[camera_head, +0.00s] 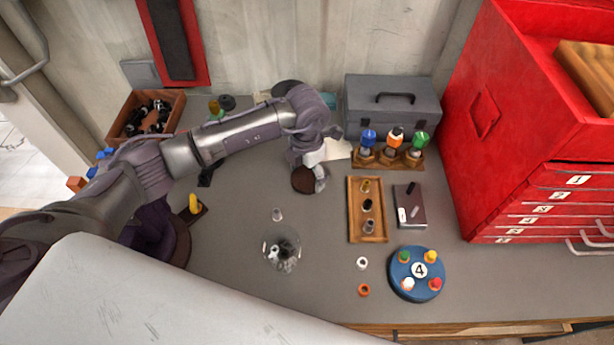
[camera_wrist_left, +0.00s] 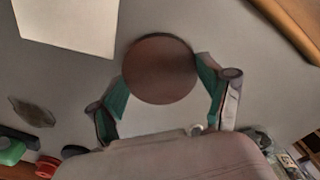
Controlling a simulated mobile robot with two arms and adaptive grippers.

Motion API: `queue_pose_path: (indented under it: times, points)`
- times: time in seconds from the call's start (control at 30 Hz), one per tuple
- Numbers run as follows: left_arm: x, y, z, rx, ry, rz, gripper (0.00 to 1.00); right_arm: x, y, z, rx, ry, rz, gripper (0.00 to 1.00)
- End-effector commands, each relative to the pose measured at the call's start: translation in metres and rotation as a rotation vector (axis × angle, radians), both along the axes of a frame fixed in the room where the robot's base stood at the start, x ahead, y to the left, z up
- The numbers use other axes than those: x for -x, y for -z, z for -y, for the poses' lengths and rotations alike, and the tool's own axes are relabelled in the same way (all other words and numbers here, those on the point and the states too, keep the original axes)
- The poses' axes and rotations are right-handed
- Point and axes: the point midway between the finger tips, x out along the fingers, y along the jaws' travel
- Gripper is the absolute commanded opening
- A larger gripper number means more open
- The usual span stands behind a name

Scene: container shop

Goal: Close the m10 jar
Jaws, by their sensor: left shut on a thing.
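My left gripper (camera_head: 315,172) reaches over the table's middle and is shut on a dark brown round lid (camera_head: 303,181). In the left wrist view the lid (camera_wrist_left: 160,68) sits between the two green-padded fingers of the gripper (camera_wrist_left: 160,90), its flat face showing. A clear glass jar (camera_head: 282,252) stands on the table in front of the gripper, toward me. It has no lid on it and holds several small dark and light metal pieces. Any label on it is too small to read. My right gripper is not in view.
A grey toolbox (camera_head: 392,112) and red cabinet (camera_head: 500,195) stand farther off.

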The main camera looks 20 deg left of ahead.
Motion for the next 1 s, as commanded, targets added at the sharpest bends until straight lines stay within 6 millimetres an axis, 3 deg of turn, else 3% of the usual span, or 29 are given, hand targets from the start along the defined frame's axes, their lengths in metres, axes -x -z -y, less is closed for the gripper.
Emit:
queue_pose_path:
  times: [0.27, 0.5, 0.8, 1.0]
  points:
    - [0.001, -0.003, 0.0, 0.0, 0.001, -0.002, 0.64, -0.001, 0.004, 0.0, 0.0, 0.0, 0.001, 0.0]
    - [-0.001, -0.034, 0.0, -0.002, 0.002, 0.002, 0.64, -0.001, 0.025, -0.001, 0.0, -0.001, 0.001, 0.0]
    - [-0.009, -0.074, 0.066, 0.0, 0.006, 0.002, 0.64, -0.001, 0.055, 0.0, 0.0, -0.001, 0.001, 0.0]
    - [-0.013, -0.096, 0.099, -0.002, 0.003, -0.001, 0.64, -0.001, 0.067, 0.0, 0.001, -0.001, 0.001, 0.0]
